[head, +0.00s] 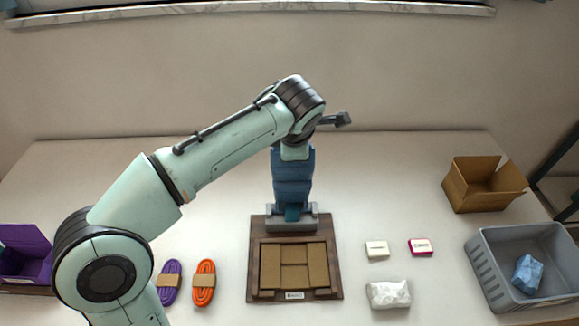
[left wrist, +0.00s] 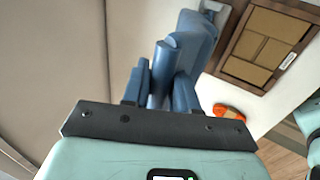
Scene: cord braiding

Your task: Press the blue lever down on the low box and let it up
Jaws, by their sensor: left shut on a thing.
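The low box (head: 336,292) is a brown wooden tray with cardboard-coloured panels, lying on the table at the middle front. The blue lever (head: 292,185) stands raised from a grey hinge bracket (head: 309,222) at the box's back edge. In the left wrist view the lever (left wrist: 198,45) runs from the bracket toward me, with its rounded end between my fingers. My left gripper (left wrist: 161,88) is shut on that end. In the head view my own wrist hides the fingertips and the lever's top. My right gripper is in neither view.
A purple cord bundle (head: 172,267) and an orange one (head: 204,269) lie left of the box. Two small boxes (head: 377,250) (head: 420,247) and a white packet (head: 388,294) lie right. A cardboard box (head: 475,199), grey crate (head: 483,276) and purple bin (head: 40,263) stand at the sides.

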